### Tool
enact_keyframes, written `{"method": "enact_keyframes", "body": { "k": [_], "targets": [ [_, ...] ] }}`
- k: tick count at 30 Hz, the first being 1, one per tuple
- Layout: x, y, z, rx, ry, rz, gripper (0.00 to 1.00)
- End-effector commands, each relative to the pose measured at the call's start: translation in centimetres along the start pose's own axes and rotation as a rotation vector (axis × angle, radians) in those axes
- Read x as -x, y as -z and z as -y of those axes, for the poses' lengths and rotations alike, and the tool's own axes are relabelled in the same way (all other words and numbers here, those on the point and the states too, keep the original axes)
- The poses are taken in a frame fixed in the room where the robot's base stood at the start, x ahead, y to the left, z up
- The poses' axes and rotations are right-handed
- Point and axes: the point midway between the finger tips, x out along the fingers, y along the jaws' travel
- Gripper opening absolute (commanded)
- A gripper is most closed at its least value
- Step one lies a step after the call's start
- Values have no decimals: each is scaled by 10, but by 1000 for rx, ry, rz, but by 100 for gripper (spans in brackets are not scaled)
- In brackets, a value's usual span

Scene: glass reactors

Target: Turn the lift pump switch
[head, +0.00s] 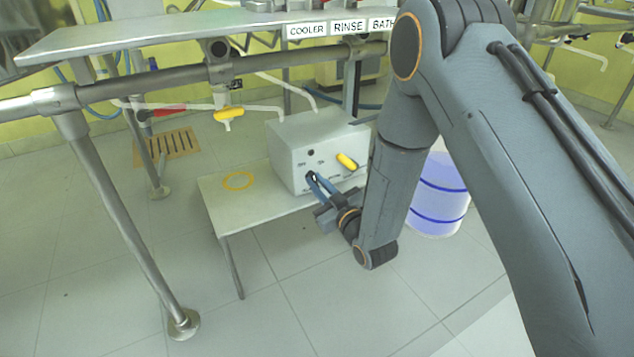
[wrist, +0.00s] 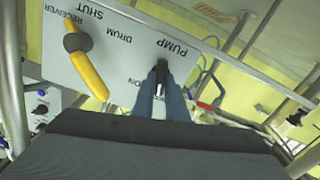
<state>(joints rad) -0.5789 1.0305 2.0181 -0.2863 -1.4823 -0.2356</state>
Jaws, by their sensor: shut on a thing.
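The lift pump switch is a small black knob (wrist: 162,66) beside the upside-down "PUMP" label in the wrist view. It sits on the front of a light grey box (head: 300,137), low on that face in the head view. My gripper (head: 313,179) reaches it from the front right. Its two blue fingers (wrist: 160,84) are shut on the knob, which shows dark between and beyond their tips. The fingers hide part of the knob, so its exact pointing is hard to tell. "OFF" and "ON" marks sit on the box face above it.
A yellow lever (wrist: 86,67) sits on the same box, near "RECEIVER", "SHUT" and "DRUM" labels. The box stands on a low bench (head: 222,204) with a yellow ring mark. Metal rails (head: 120,211) stand to the left. A blue-banded drum (head: 440,196) stands behind my arm.

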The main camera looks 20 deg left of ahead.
Motion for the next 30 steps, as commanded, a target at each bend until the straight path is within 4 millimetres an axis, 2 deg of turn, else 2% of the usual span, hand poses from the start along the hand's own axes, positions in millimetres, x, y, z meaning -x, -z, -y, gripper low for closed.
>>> {"method": "enact_keyframes", "body": {
  "k": [21, 30],
  "targets": [
    [1, 1, -2, -620, 1, 3, 0],
    [1, -1, -2, -826, 1, 3, 0]
  ]
}}
